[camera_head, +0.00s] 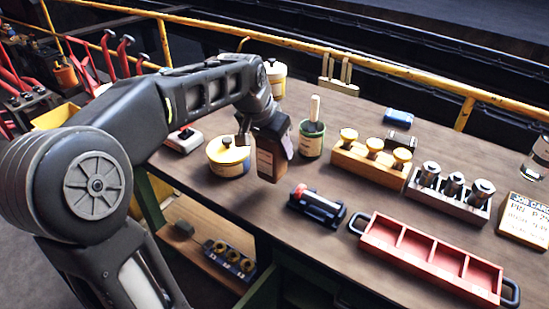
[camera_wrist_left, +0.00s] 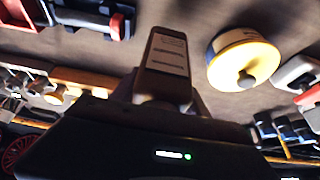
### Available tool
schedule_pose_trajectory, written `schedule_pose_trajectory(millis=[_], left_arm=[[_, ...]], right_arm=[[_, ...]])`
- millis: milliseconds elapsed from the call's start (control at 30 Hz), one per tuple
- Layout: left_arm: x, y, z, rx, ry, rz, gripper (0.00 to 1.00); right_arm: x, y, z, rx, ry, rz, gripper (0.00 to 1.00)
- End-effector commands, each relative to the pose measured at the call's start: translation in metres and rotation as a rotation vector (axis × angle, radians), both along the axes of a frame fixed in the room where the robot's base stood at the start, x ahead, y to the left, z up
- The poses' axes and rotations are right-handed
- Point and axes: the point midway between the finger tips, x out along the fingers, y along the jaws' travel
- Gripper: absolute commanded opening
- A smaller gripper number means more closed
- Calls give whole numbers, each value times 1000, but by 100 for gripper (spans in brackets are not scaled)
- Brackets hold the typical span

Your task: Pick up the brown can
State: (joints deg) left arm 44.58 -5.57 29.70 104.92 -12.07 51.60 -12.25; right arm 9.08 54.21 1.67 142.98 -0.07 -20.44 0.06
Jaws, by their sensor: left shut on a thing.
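The brown can (camera_head: 268,162) is a boxy brown container with a pale label, near the table's left part in the head view. My left gripper (camera_head: 264,130) is over its top and shut on it. The can looks slightly tilted, and I cannot tell whether its base is clear of the table. In the left wrist view the can (camera_wrist_left: 166,58) shows its label between the fingers, which are mostly dark and blurred. The gripper hides the can's upper part. My right gripper is not in view.
A yellow-lidded tin (camera_head: 228,157) stands close left of the can, and a green pot with a brush (camera_head: 311,140) close right. A wooden block with yellow-topped pieces (camera_head: 370,160), a dark red-ended device (camera_head: 317,207) and a red tray (camera_head: 432,258) lie further right.

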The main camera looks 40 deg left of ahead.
Motion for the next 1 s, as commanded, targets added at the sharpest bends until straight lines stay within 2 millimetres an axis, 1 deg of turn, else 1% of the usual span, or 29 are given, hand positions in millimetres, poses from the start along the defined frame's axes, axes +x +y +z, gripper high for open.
schedule_pose_trajectory(millis=[33, 100, 200, 300, 400, 1000], left_arm=[[1, 0, 13, 1, -7, -1, 0], [1, -1, 26, 2, -6, -1, 0], [1, 0, 41, 1, -6, -1, 0], [1, 0, 50, 0, -4, -1, 0], [0, 0, 53, 0, -2, 0, 0], [0, 0, 52, 0, -2, 0, 0]], right_arm=[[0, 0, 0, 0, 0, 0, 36], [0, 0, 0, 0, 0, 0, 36], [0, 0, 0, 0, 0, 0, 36], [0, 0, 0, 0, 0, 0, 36], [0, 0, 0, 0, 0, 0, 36], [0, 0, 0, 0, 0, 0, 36]])
